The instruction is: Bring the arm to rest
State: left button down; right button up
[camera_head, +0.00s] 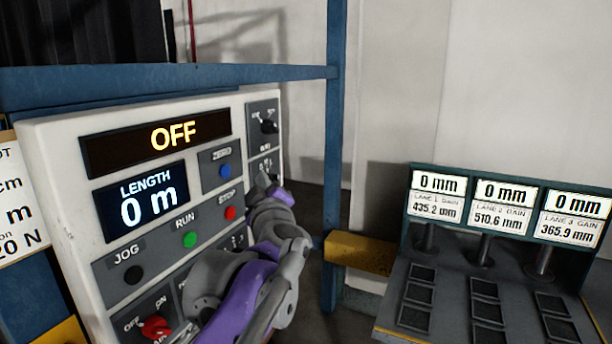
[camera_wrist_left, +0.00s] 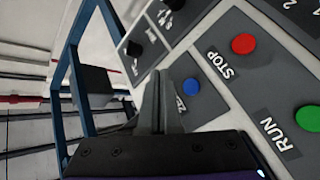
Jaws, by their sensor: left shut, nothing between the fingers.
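My left arm (camera_head: 245,280), grey and purple, reaches up in front of the right part of a white control panel (camera_head: 60,150). My left gripper (camera_head: 265,185) is beside the panel's right edge, just right of the red STOP button (camera_head: 230,213). In the left wrist view the gripper (camera_wrist_left: 155,85) is shut and empty, its fingers together in front of the panel near the blue ZERO button (camera_wrist_left: 192,86). I cannot tell whether the fingertips touch the panel. My right gripper is not in view.
The panel's display (camera_head: 155,140) reads OFF, and its length display (camera_head: 141,200) reads 0 m. A green RUN button (camera_head: 190,240) and red switch (camera_head: 156,327) are near my arm. A blue post (camera_head: 335,130) stands right of the panel. A desk unit (camera_head: 440,300) with three 0 mm displays is at right.

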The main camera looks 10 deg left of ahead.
pick_arm(q)
jog(key=s+d+f+m+g+h, duration=0.25)
jog(key=s+f+m+h, duration=0.35)
jog(key=f, duration=0.5)
jog(key=s+d+f+m+g+h, duration=0.2)
jog(key=s+d+f+m+h, duration=0.15)
jog(key=s+f+m, duration=0.55)
jog(key=s+a+f+n+g+y, duration=0.1)
jog(key=s+a+f+g, duration=0.3)
jog(key=s+f, duration=0.5)
jog(key=s+a+f+g+y, duration=0.2)
jog(key=s+a+f, duration=0.3)
jog(key=s+f, duration=0.4)
notch_tip(320, 180, down, 6)
jog(key=shift+f+n+g, duration=0.2)
jog(key=shift+n+g, duration=0.2)
jog(key=shift+g, duration=0.45)
